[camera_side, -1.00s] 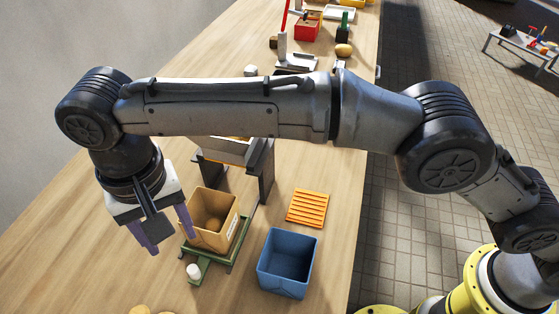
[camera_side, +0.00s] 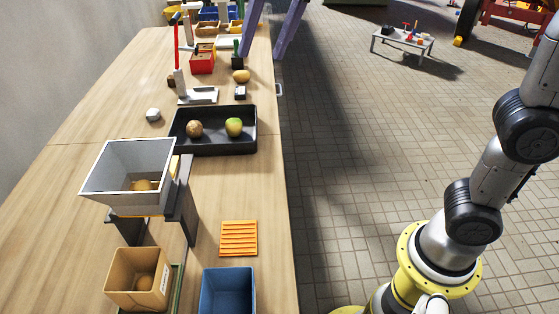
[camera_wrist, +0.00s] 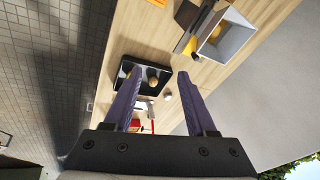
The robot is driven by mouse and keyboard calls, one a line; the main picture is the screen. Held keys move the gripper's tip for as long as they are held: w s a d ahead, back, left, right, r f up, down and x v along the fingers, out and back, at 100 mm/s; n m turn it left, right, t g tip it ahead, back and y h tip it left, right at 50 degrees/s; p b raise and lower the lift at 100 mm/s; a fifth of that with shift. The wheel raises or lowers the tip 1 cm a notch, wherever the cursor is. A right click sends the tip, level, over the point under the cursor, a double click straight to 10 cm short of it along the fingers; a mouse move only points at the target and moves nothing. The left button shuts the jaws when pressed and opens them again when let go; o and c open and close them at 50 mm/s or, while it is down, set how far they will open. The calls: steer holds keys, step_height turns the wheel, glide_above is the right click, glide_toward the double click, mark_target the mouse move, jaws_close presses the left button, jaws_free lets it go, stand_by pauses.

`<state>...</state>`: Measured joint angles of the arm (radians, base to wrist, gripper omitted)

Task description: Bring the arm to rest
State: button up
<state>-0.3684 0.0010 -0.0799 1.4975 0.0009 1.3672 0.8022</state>
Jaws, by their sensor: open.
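My gripper (camera_side: 264,52) hangs at the top of the side view, its two purple fingers apart and nothing between them. In the wrist view the gripper (camera_wrist: 160,74) also shows open and empty, high above the table. A black tray (camera_side: 215,146) on the table holds a brown potato (camera_side: 195,129) and a green-yellow one (camera_side: 234,127). A grey bin (camera_side: 104,184) on a dark stand holds a potato (camera_side: 143,185). A tan box (camera_side: 122,293) on a green base holds another potato (camera_side: 145,282).
A blue box (camera_side: 228,290) and an orange slatted mat (camera_side: 239,238) lie near the table's right edge. A loose potato (camera_side: 241,76), a red box (camera_side: 203,64) and other items stand at the far end.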

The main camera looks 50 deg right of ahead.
steer(key=s+d, duration=0.5)
steer(key=d, duration=0.2)
steer(key=s+d+f+n+t, duration=0.1)
steer(key=s+d+f+n, duration=0.1)
steer(key=s+f, duration=0.4)
steer(key=s+d+f+n+h, duration=0.1)
steer(key=s+d+f+n, duration=0.2)
steer(key=s+f, duration=0.4)
step_height(320, 180, down, 4)
steer(key=shift+s+d+r+t, duration=0.25)
steer(key=shift+d+t, duration=0.15)
steer(key=shift+d, duration=0.35)
